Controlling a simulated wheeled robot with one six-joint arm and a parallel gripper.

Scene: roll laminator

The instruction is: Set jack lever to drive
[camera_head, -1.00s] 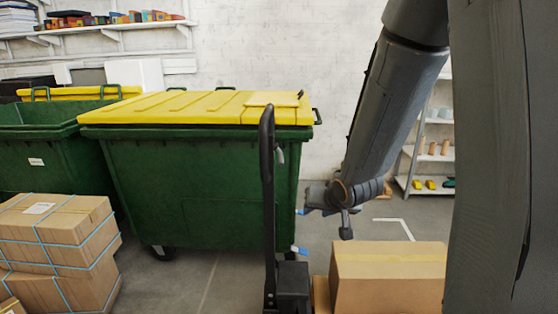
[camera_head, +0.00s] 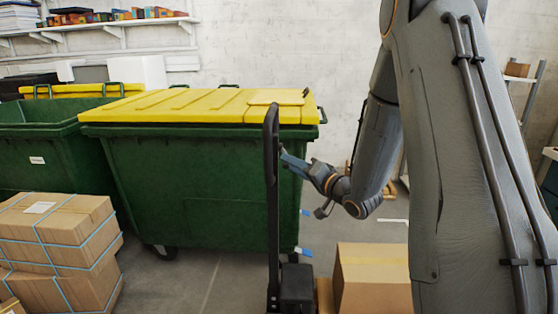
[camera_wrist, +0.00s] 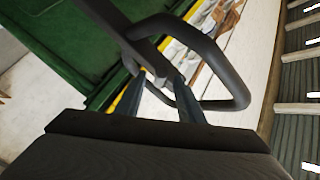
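The pallet jack's upright black handle (camera_head: 272,215) stands in front of the green bin in the head view, with a loop grip at its top. In the wrist view the dark loop grip (camera_wrist: 240,85) crosses the upper middle, just beyond my fingers. My gripper (camera_head: 286,158) is at the right side of the handle, just below the loop. In the wrist view my gripper (camera_wrist: 158,82) has its two fingers apart, with the handle's neck close to their tips. The small jack lever cannot be made out clearly; the gripper covers its area in the head view.
A green bin with a yellow lid (camera_head: 200,105) stands close behind the handle. Strapped cartons (camera_head: 55,240) are stacked at the left. A carton (camera_head: 372,275) sits low, right of the jack's black base (camera_head: 297,285). Some grey floor between the cartons and the jack is clear.

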